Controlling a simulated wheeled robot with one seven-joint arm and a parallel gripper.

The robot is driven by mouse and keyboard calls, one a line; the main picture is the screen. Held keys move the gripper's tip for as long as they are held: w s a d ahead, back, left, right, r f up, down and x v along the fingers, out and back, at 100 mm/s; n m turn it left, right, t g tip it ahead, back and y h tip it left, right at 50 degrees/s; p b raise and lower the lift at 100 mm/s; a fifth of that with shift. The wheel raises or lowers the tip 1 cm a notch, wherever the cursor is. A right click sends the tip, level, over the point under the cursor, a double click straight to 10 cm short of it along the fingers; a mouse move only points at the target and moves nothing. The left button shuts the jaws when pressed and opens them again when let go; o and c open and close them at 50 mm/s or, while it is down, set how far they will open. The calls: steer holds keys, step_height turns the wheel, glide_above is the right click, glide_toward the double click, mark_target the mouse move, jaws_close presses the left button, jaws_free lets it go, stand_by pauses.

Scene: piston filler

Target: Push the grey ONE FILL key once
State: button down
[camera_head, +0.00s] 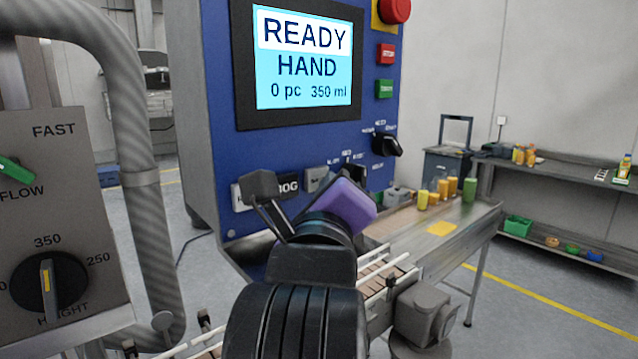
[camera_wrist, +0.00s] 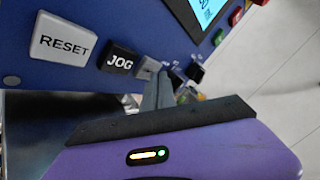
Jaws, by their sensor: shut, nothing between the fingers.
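The blue control panel shows a grey key (camera_head: 317,180) right of the black JOG key (camera_head: 287,186); its label is not readable. In the wrist view the grey key (camera_wrist: 147,68) is just right of JOG (camera_wrist: 120,60), partly hidden by my fingers. My gripper (camera_wrist: 161,78) is shut and empty, its tips in front of or at the grey key's right edge; I cannot tell whether they touch. In the head view my purple gripper body (camera_head: 345,207) hides the fingertips. The screen (camera_head: 303,60) reads READY, HAND, 0 pc, 350 ml.
A white RESET key (camera_wrist: 63,39) lies left of JOG. A black rotary knob (camera_head: 387,144), green (camera_head: 385,89) and red (camera_head: 386,54) buttons and a red emergency stop (camera_head: 394,10) are on the panel's right. A conveyor (camera_head: 385,280) runs below.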

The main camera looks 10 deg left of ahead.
steer(key=shift+w+a+b, duration=0.25)
steer(key=shift+a+b, duration=0.05)
steer(key=shift+a, duration=0.05)
stand_by(0.7)
steer(key=shift+d, duration=0.1)
steer(key=shift+s+d+b, duration=0.3)
steer(key=shift+s+d, duration=0.2)
steer(key=shift+d, duration=0.05)
stand_by(0.4)
steer(key=s+d, duration=0.1)
steer(key=d, duration=0.1)
steer(key=s+d, duration=0.2)
steer(key=shift+b, duration=0.35)
stand_by(0.6)
